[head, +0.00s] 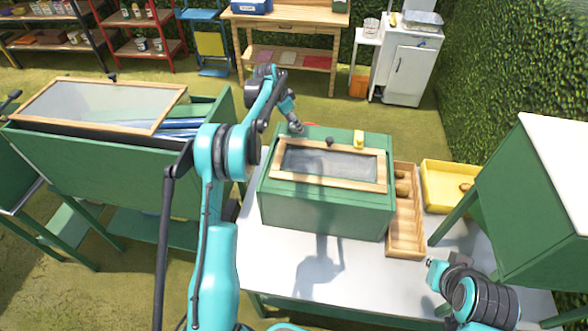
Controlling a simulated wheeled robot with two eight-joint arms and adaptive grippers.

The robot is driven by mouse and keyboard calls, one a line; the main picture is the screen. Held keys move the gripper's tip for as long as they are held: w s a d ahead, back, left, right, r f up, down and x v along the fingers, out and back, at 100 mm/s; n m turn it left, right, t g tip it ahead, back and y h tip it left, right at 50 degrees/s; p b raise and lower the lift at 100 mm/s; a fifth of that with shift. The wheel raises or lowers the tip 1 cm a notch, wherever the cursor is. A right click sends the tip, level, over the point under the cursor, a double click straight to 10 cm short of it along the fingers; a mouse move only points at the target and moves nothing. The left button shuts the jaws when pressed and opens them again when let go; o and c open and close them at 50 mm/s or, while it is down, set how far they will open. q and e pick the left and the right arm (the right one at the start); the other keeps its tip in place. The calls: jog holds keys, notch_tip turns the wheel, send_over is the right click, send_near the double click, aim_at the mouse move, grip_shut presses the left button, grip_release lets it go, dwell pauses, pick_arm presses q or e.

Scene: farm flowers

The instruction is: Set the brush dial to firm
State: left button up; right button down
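A green box (325,215) with a wood-framed, grey-paned lid (335,163) stands on the pale table. A small dark knob (330,141) and a yellow piece (359,139) are at the back of its top. A bit of red (311,126) shows behind the box's back edge; most of it is hidden. I cannot make out a dial or any firm mark. My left gripper (296,127) points down at the box's back left corner; contact is unclear. My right gripper (431,272) is low over the table's right side, apart from the box. Both fingertips are too small to read.
A wooden tray (405,245) with brown items is right of the box, and a yellow crate (447,207) is beyond it. A green cabinet (535,215) stands at the right. A larger green glass-lidded box (110,165) is at the left. The table's front (330,285) is clear.

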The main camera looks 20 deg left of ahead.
pick_arm(q)
jog(key=n+y, duration=0.1)
jog(key=n, duration=0.1)
jog(key=n+b, duration=0.1)
jog(key=n, duration=0.2)
jog(key=shift+d+t+y, duration=0.2)
jog(key=shift+t+y, duration=0.2)
jog(key=n+y, duration=0.1)
jog(key=n, duration=0.1)
jog(key=n+b, duration=0.1)
jog(key=n, duration=0.1)
jog(key=shift+d+n+y, duration=0.1)
jog(key=shift+n+y, duration=0.3)
jog(key=s+p+v, duration=0.1)
jog(key=p+v, duration=0.1)
jog(key=v, duration=0.7)
jog(key=s+d+t+b, duration=0.1)
jog(key=s+d+b, duration=0.2)
jog(key=s, duration=0.8)
jog(key=s+d+r+m+b, duration=0.1)
jog(key=s+d+b, duration=0.2)
jog(key=s, duration=0.9)
jog(key=shift+d+r+t+b, duration=0.3)
jog(key=shift+d+t+b, duration=0.1)
jog(key=shift+d, duration=1.45)
